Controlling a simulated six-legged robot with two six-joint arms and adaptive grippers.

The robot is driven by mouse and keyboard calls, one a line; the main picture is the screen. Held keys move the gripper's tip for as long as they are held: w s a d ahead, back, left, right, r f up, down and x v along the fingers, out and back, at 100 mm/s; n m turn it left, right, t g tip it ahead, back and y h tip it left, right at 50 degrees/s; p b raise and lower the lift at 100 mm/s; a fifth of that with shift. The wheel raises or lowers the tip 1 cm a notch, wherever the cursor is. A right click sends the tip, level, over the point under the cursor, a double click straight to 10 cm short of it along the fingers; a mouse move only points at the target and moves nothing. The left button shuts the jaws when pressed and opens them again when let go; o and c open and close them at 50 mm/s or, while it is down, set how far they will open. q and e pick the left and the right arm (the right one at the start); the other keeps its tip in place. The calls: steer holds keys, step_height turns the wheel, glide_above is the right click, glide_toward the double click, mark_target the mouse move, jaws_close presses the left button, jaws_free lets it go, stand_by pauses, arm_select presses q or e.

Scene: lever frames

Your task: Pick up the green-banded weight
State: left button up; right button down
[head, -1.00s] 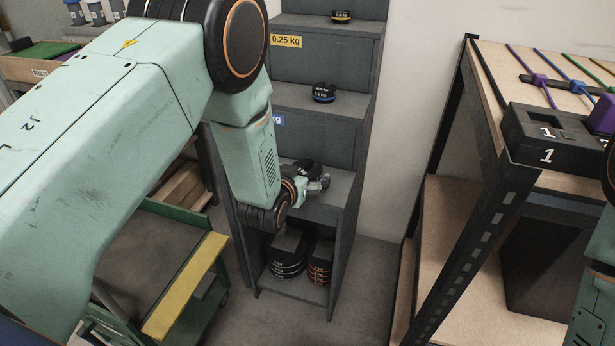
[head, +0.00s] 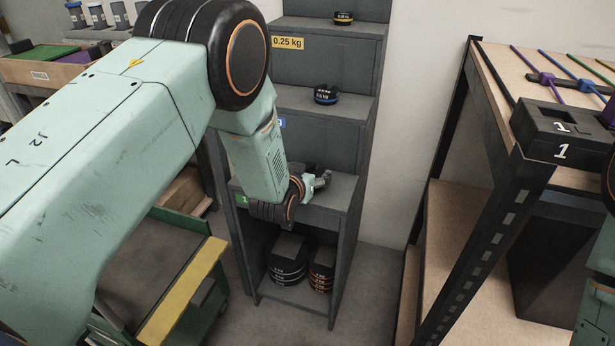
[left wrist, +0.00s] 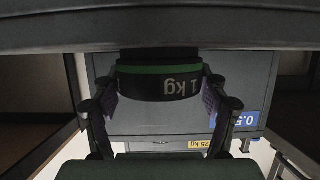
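The green-banded weight (left wrist: 160,83) is black with a green band and an upside-down "1 kg" marking in the left wrist view. It sits between the two fingers of my left gripper (left wrist: 160,100). The pads stand close to its left and right sides; whether they touch is hard to tell, but the fingers look spread. In the head view my left gripper (head: 318,182) is over the low step of the grey stepped shelf (head: 345,195), and my gripper and arm mostly hide the weight. My right gripper is out of view; only part of that arm shows at the right edge.
Blue-banded (head: 326,94) and yellow-banded (head: 343,18) weights stand on higher steps. White- and orange-banded stacks (head: 287,268) (head: 321,270) fill the compartment below. A green cart (head: 180,290) stands left, a workbench (head: 480,200) right. Floor between shelf and workbench is clear.

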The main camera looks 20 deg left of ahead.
arm_select(q)
steer(key=c, duration=1.2)
steer(key=shift+w+r, duration=0.15)
steer(key=shift+c, duration=0.3)
step_height(320, 180, up, 10)
steer(key=f+p, duration=0.1)
steer(key=p, duration=0.3)
steer(key=s+d+f+m+h, duration=0.1)
steer(key=s+f+m+h, duration=0.1)
steer(key=s+h, duration=0.1)
steer(key=s+d+f+m+h, duration=0.1)
steer(key=s, duration=0.1)
steer(key=shift+d+f+m+g, duration=0.3)
steer(key=shift+f+m+g, duration=0.1)
steer(key=s+a+f+m+g+h+p, duration=0.1)
steer(key=s+m+h, duration=0.15)
steer(key=s, duration=0.25)
steer(key=s+a+m+g+h, duration=0.1)
steer(key=s+m+g+h, duration=0.15)
steer(key=s, duration=0.35)
steer(key=s+r+m+g+h+p, duration=0.1)
steer(key=s+r+m+p, duration=0.1)
steer(key=s+r, duration=0.7)
steer(key=shift+d+r+h, duration=0.25)
steer(key=shift+r+h, duration=0.15)
steer(key=shift+r, duration=0.3)
